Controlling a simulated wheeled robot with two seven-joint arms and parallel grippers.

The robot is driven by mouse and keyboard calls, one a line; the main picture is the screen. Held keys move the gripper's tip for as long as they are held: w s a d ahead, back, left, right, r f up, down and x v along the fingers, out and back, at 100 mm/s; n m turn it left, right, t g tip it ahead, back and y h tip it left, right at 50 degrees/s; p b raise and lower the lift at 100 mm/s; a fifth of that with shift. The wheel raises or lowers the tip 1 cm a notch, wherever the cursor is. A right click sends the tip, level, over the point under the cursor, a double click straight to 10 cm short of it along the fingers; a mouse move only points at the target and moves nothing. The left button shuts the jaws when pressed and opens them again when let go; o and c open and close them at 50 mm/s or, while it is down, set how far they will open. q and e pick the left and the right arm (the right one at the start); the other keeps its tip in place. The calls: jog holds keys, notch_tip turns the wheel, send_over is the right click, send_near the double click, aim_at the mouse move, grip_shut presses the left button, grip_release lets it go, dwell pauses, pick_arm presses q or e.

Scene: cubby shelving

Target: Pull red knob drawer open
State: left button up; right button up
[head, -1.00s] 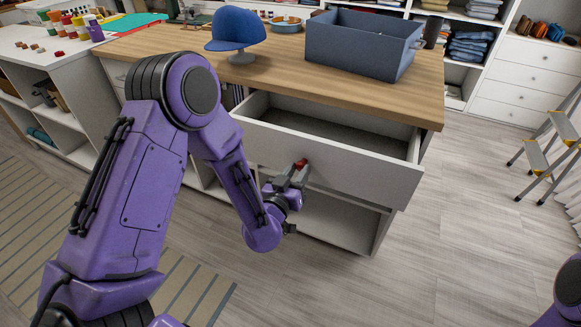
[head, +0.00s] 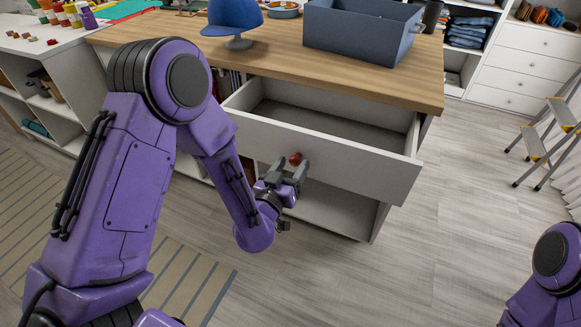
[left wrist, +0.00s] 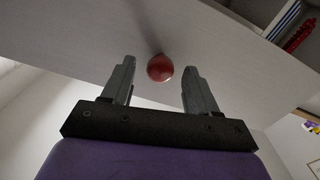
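The white drawer (head: 345,165) under the wooden counter stands well open, and its empty grey inside shows from above. Its red knob (head: 295,159) is on the front panel. In the left wrist view the round red knob (left wrist: 160,68) lies between and just beyond the fingertips, with a gap on both sides. My left gripper (head: 289,172) is open in front of the knob and just below it in the head view; its two fingers (left wrist: 158,75) are spread and hold nothing. My right arm shows at the lower right, but its gripper is out of view.
On the wooden counter (head: 285,62) stand a blue cap (head: 233,15) on a stand and a blue-grey bin (head: 360,35). A yellow-stepped ladder (head: 545,145) stands at the right. The floor right of the drawer is clear.

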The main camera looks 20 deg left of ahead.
pick_arm(q)
jog(key=shift+s+f, duration=0.1)
jog(key=shift+s, duration=0.3)
jog(key=s+p, duration=0.3)
jog(key=s, duration=0.6)
jog(key=shift+s, duration=0.35)
